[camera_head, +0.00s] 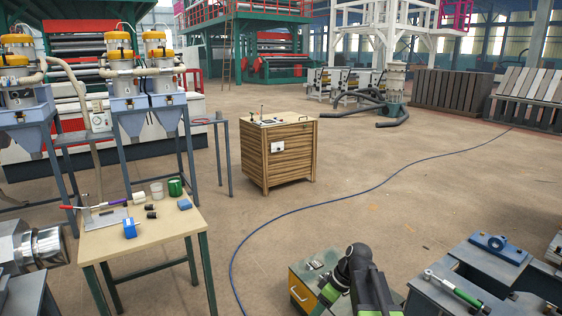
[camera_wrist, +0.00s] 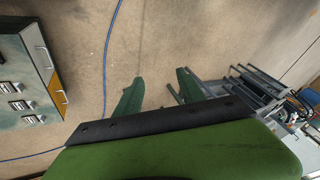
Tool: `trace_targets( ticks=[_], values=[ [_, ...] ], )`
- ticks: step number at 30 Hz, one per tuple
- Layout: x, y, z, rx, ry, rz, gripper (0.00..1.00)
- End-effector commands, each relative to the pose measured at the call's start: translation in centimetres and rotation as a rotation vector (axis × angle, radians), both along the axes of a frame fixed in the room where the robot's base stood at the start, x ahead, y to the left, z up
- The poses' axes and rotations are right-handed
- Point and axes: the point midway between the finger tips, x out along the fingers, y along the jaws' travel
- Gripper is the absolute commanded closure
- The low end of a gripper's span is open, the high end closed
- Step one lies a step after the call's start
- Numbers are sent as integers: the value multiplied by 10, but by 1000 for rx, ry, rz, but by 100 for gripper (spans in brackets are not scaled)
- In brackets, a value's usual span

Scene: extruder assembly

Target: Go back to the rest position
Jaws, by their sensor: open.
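My gripper (camera_wrist: 160,77) shows in the wrist view with its two green fingers apart. Only floor shows between the fingertips, so it is open and empty. The blue cable (camera_wrist: 107,60) lies on the floor to the left of the fingers. In the head view my green and black arm is at the bottom, right of centre, folded in front of a small green cabinet (camera_head: 303,290) with a yellow drawer. The gripper's fingers cannot be made out in the head view.
A work table (camera_head: 155,235) with a blue part (camera_head: 130,229), cups and tools stands at the left. A wooden crate (camera_head: 278,152) stands mid-floor. A grey bench (camera_head: 430,297) with a green-handled tool (camera_head: 455,288) and a blue bearing block (camera_head: 498,247) is at the right.

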Motion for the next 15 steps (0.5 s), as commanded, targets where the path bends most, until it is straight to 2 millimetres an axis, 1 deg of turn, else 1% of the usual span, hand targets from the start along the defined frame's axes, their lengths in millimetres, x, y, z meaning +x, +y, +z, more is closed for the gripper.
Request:
trace_targets(
  ticks=[1,2,3,5,6,9,11,13,15],
  values=[
    [-27,13,1,-78,35,-49,54],
    [-36,14,-2,-128,55,-94,54],
    [-46,12,-6,-188,76,-162,54],
    [-59,1,-12,-274,98,-279,54],
    [-65,-12,-15,-325,110,-368,54],
    [-75,-38,-19,-423,127,-581,54],
    [-75,-49,-19,-462,132,-696,54],
    [-71,-55,-19,-482,141,-804,54],
    [-70,-56,-19,-478,154,-876,54]
  ],
)
